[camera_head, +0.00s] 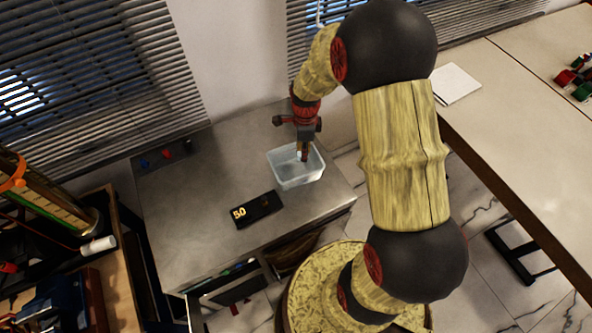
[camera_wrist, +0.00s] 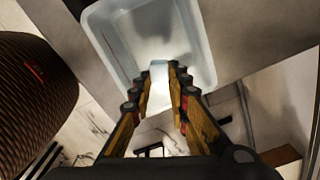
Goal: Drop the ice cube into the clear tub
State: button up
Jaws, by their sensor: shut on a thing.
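The clear tub (camera_head: 297,181) stands on the grey counter, and its pale, open inside fills the upper middle of the wrist view (camera_wrist: 104,42). My gripper (camera_head: 303,155) points down over the tub. In the wrist view my gripper's fingertips (camera_wrist: 160,70) are shut on the ice cube (camera_wrist: 158,72), a small pale block. The cube lies within the tub's outline there, towards its near side. I cannot tell how high the cube is above the tub's floor. In the head view the cube is a tiny pale spot at the fingertips.
A black display reading 5.0 (camera_head: 256,209) lies on the grey counter (camera_head: 200,215) left of the tub. Small coloured items (camera_head: 165,155) sit at the counter's back left. A pale table (camera_head: 510,95) with a white paper (camera_head: 455,84) is at the right.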

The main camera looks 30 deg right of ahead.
jog(key=shift+f, duration=0.3)
jog(key=o, duration=0.8)
jog(key=shift+o, duration=0.5)
notch_tip(320, 180, up, 12)
